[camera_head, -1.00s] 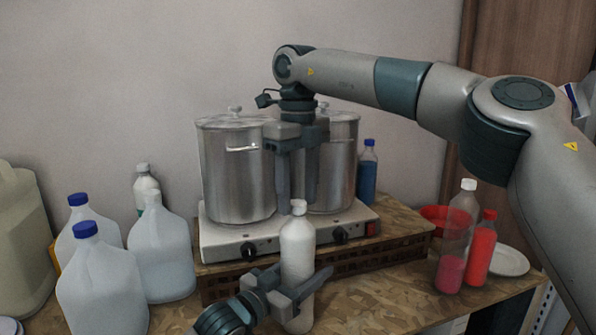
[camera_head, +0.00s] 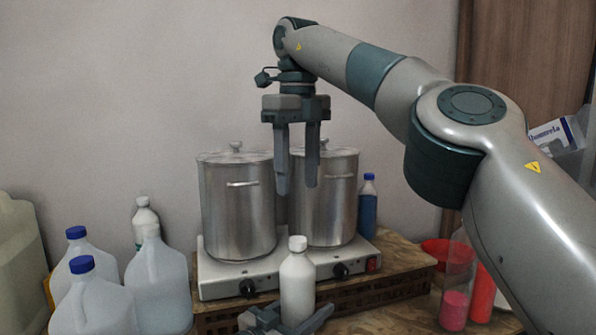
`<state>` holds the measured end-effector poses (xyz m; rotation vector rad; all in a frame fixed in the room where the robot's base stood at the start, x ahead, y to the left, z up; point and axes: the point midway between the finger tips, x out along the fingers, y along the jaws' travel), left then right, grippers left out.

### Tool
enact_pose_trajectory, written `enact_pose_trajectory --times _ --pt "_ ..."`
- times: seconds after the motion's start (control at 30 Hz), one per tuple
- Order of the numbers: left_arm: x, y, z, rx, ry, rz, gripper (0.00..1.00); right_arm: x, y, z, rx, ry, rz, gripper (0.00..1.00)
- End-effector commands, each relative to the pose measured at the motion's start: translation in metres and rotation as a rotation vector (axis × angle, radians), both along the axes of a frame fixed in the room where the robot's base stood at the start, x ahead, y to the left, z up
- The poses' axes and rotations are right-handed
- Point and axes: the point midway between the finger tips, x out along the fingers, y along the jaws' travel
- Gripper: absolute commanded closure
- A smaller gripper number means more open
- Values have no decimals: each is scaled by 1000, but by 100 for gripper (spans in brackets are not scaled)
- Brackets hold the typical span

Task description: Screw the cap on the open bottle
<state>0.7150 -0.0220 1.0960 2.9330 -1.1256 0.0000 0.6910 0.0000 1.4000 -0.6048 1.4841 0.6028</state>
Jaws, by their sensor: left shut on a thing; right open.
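A white bottle (camera_head: 297,285) stands upright in front of the stove, with a white cap (camera_head: 297,243) on its top. How tightly the cap sits cannot be told. My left gripper (camera_head: 296,322) is low at the bottom edge of the picture, shut on the bottle's lower body. The bottle's base is out of the picture. My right gripper (camera_head: 298,186) points straight down, open and empty. Its fingers are above the cap in the picture, apart from it, and overlap the two pots.
Two lidded steel pots (camera_head: 238,210) stand on a white hot plate (camera_head: 225,285) on a wooden board (camera_head: 410,265). A blue bottle (camera_head: 368,212) is right of them. Jugs (camera_head: 95,305) crowd the left. A pink-filled clear container (camera_head: 455,305) stands at right.

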Motion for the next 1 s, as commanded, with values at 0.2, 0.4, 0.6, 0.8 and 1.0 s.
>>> enact_pose_trajectory --times 0.2,0.4,0.6,0.8,1.0 --pt "0 0 -1 1 1 0 100 -1 0 6 1 1 -1 53" --pt "0 0 -1 1 1 0 100 -1 0 7 1 1 0 53" --pt "0 0 -1 1 1 0 22 -1 0 7 1 1 0 53" --pt "0 0 0 1 1 0 22 -1 0 7 1 1 0 53" --pt "-1 2 -1 0 0 0 22 -1 0 5 1 1 -1 53"
